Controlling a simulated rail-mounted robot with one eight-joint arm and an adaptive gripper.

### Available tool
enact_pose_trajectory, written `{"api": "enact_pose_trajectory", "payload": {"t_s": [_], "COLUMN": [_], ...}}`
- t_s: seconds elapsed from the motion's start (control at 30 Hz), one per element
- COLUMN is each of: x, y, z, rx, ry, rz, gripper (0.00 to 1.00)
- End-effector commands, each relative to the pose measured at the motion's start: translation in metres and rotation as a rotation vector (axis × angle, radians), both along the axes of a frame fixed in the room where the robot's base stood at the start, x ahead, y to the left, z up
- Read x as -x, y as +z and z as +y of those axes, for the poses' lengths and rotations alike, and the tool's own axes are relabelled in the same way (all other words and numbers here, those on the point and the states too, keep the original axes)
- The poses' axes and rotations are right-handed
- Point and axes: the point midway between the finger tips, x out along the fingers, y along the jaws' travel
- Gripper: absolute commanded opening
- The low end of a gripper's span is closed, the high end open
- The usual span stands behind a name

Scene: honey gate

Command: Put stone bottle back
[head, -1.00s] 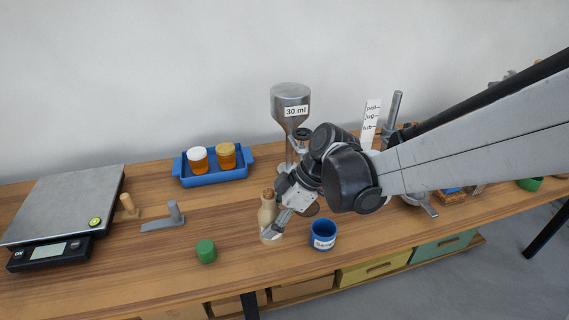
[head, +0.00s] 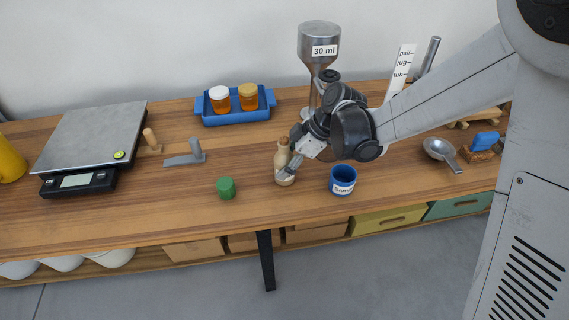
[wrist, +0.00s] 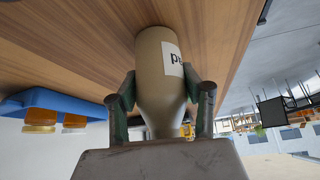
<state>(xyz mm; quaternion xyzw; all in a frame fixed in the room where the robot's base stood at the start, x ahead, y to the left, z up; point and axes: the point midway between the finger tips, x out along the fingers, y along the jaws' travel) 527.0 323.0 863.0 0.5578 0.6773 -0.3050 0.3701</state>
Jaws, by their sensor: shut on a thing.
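The stone bottle (head: 283,158) is beige with a brown top and a white label. It is upright at the front middle of the bench, between a green cylinder and a blue cup. My gripper (head: 288,171) comes in from the right and is shut on the bottle. In the wrist view the bottle (wrist: 165,60) appears upside down between the two fingers of my gripper (wrist: 160,95), with part of its label showing. I cannot tell if its base touches the bench.
Behind are a blue tray (head: 237,118) with two jars and a metal funnel (head: 319,43) marked 30 ml. A scale (head: 92,143) is at left. Bench front is clear.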

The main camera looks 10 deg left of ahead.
Motion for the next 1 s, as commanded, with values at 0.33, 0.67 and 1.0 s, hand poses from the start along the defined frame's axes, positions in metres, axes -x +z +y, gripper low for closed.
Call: {"api": "enact_pose_trajectory", "payload": {"t_s": [0.33,0.67,1.0], "x": [0.000,0.000,-0.003], "y": [-0.002,-0.001,0.026], "z": [0.000,0.000,-0.016], "rx": [0.000,0.000,0.000], "ry": [0.000,0.000,-0.003], "rz": [0.000,0.000,0.001], "gripper": [0.46,0.61,0.61]}}
